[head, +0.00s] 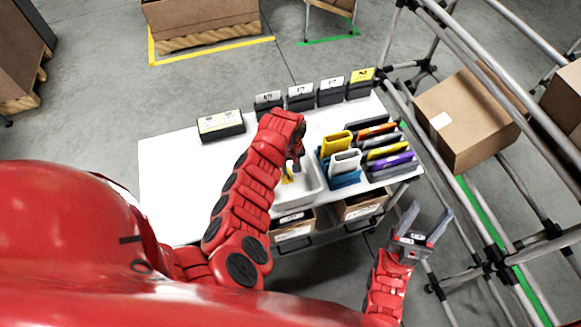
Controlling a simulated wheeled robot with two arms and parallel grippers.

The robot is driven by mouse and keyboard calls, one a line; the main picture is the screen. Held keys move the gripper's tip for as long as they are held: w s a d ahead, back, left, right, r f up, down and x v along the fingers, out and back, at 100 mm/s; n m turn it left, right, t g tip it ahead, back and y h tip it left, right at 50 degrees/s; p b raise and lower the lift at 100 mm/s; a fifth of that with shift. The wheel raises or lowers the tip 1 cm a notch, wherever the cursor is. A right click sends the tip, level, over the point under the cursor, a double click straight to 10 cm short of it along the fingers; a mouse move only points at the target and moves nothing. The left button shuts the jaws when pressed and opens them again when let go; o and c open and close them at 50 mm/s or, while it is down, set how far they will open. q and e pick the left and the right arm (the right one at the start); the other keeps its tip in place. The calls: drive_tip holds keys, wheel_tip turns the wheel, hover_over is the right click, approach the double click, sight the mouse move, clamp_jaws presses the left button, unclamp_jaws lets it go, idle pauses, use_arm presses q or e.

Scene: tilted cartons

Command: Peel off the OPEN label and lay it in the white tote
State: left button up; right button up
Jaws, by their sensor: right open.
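A white tote (316,187) stands on the white table, partly hidden by my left arm. My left gripper (296,168) is above or in the tote, beside a small yellow thing (287,176). Its fingers are too small and covered to tell whether they hold anything. My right gripper (427,219) is open and empty, off the table's right front corner. A brown carton (475,130) sits tilted on the pipe rack at the right, with a blank-looking pale label (441,120) on it. I cannot read OPEN on any label.
Coloured folders or bins (366,150) crowd the table's right side. Open cartons (362,206) sit under the front edge. Rack pipes (480,225) stand right of my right gripper. The table's left part is clear.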

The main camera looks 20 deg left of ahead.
use_arm(q)
wheel_tip(320, 180, up, 25)
drive_tip(key=p, duration=0.9)
drive_tip(key=shift+r+p, duration=0.2)
drive_tip(key=shift+p, duration=0.2)
idle(0.5)
